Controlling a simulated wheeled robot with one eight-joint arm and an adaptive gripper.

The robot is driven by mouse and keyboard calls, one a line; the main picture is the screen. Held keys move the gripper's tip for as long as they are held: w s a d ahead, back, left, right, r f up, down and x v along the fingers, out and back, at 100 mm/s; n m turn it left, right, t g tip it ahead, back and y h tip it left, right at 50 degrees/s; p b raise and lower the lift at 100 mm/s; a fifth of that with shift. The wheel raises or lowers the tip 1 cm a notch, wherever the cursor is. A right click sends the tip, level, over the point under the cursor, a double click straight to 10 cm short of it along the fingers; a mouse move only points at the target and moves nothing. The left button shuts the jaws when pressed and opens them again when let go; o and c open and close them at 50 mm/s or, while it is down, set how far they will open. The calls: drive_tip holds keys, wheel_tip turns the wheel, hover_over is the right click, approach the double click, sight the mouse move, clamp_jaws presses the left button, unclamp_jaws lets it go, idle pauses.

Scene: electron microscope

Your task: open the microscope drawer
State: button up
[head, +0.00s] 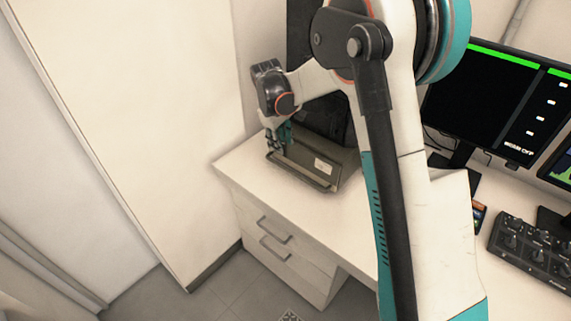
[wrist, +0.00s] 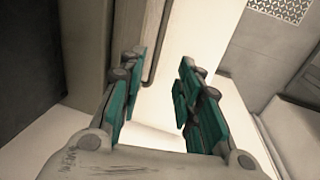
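The microscope drawer (head: 333,178) is a grey-brown box front with a white label, low on the dark microscope on the white counter. A long thin bar handle (head: 305,174) runs along its front. My gripper (head: 281,140) is at the drawer's left end, pointing down. In the wrist view my gripper (wrist: 161,62) is open, with teal fingers apart. The dark handle bar (wrist: 157,45) shows between the fingertips, closer to the left finger. I cannot tell whether either finger touches it. My arm hides part of the microscope.
The white counter (head: 250,172) has a cabinet with metal-handled drawers (head: 274,229) below. A tall pale panel (head: 120,110) stands at the left. A monitor (head: 490,100) and a black control panel (head: 530,252) are at the right. Tiled floor (head: 240,290) is clear in front.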

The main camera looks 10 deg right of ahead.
sight(286, 170)
drive_tip(key=f+b, duration=0.1)
drive_tip(key=f, duration=0.3)
drive_tip(key=w+d+f+b, duration=0.1)
drive_tip(key=f, duration=0.3)
drive_tip(key=d+f+b, duration=0.1)
drive_tip(key=f+b, duration=0.1)
drive_tip(key=f, duration=0.3)
drive_tip(key=shift+w+d+f, duration=0.1)
drive_tip(key=shift+w, duration=0.15)
clamp_jaws()
